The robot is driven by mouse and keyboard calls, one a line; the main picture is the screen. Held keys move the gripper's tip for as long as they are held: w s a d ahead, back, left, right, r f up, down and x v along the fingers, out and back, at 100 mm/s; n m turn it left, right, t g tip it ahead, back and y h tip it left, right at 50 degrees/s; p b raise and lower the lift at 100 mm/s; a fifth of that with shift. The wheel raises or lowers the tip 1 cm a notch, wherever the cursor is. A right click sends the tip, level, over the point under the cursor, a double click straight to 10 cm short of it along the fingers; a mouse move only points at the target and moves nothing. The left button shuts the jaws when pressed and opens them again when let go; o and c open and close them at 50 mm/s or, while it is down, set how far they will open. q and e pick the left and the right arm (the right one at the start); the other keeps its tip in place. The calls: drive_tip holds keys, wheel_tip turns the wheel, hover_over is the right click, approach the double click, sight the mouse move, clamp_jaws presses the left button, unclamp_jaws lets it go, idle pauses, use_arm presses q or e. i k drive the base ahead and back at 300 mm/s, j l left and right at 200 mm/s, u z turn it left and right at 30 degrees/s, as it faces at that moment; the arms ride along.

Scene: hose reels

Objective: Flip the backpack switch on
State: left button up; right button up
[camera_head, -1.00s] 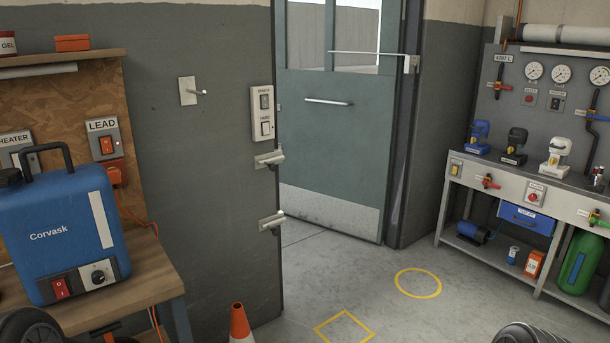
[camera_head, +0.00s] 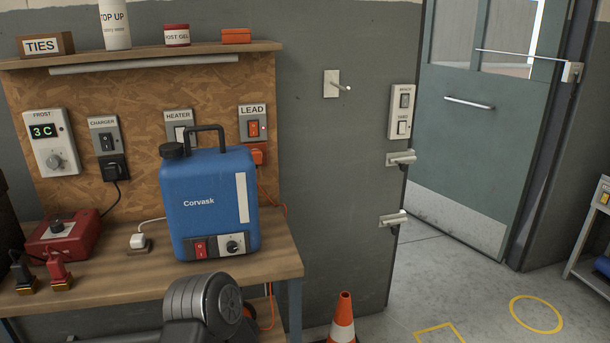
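The blue Corvask backpack (camera_head: 205,218) stands upright on the wooden bench, with a dark carry handle and a black cap on top. Its red rocker switch (camera_head: 200,249) is low on the front, in a small panel beside a black knob (camera_head: 235,244). The switch is too small to tell which side is pressed. Neither of my grippers is in view. A dark part of my own arm (camera_head: 205,308) shows at the bottom, in front of the bench edge and below the backpack.
On the board behind are the FROST thermostat (camera_head: 51,143), CHARGER switch (camera_head: 107,137), HEATER switch (camera_head: 181,131) and orange LEAD switch (camera_head: 253,128). A traffic cone (camera_head: 343,320) stands right of the bench.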

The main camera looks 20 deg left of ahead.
sight(201, 250)
drive_tip(key=u, duration=1.3)
